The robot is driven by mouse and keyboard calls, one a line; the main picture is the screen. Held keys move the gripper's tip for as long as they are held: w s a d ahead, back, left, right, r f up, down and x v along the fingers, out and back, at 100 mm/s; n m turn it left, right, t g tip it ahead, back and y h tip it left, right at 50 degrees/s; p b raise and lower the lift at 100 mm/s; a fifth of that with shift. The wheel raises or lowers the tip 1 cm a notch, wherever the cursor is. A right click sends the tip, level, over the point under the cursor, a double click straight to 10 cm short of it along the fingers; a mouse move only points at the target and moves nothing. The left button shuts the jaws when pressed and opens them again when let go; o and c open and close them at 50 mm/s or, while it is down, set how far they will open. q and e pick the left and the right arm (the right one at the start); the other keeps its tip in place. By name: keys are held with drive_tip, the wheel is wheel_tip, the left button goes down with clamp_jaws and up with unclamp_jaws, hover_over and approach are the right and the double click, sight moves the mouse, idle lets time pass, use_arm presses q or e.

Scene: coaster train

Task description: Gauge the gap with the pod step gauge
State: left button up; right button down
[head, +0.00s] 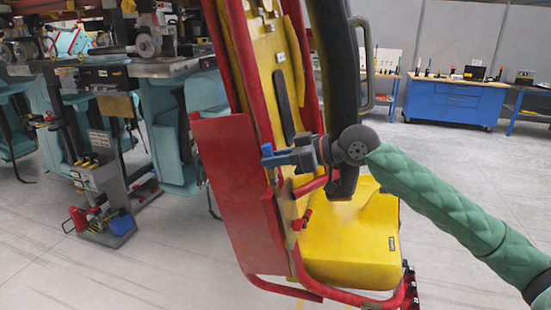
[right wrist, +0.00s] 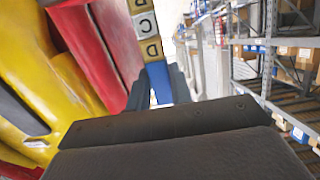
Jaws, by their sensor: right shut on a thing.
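The pod step gauge (right wrist: 158,82) has a blue part and a row of pale blocks lettered D, C and B in the right wrist view. Its blue part (head: 267,150) also shows in the head view. My right gripper (head: 278,158) is shut on it, beside the red and yellow pod seat (head: 350,245). The seat has a red side panel (head: 230,185) and a dark upright restraint (head: 335,60). In the right wrist view the gauge's lettered blocks lie close to the red part; I cannot tell whether they touch. The gap itself is not clearly visible. My left gripper is out of view.
Teal machinery (head: 170,130) stands at the left, with a grey tool stand (head: 105,190) in front. A blue workbench (head: 455,100) is at the back right. Shelving (right wrist: 265,60) shows in the right wrist view. The grey floor right of the seat is clear.

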sight(270, 144)
drive_tip(key=shift+d+f+b, duration=0.15)
drive_tip(key=shift+f+b, duration=0.15)
drive_tip(key=shift+f, duration=0.35)
drive_tip(key=shift+d+f+b, duration=0.15)
drive_tip(key=shift+f+b, duration=0.15)
drive_tip(key=shift+f, duration=0.3)
idle(1.1)
drive_tip(key=shift+a+r, duration=0.1)
idle(1.4)
drive_tip(key=shift+s+f, duration=0.1)
drive_tip(key=shift+f, duration=0.15)
idle(1.3)
drive_tip(key=shift+r, duration=0.15)
drive_tip(key=shift+w+a+r+p, duration=0.1)
drive_tip(key=shift+a+r+p, duration=0.2)
drive_tip(key=shift+r+p, duration=0.85)
drive_tip(key=shift+w+a+r+p, duration=0.2)
drive_tip(key=shift+r+p, duration=0.45)
drive_tip(key=shift+r, duration=0.9)
drive_tip(key=shift+w+a+r+p, duration=0.1)
drive_tip(key=shift+a+r+p, duration=0.25)
drive_tip(key=shift+r+p, duration=0.8)
drive_tip(key=shift+r, duration=0.2)
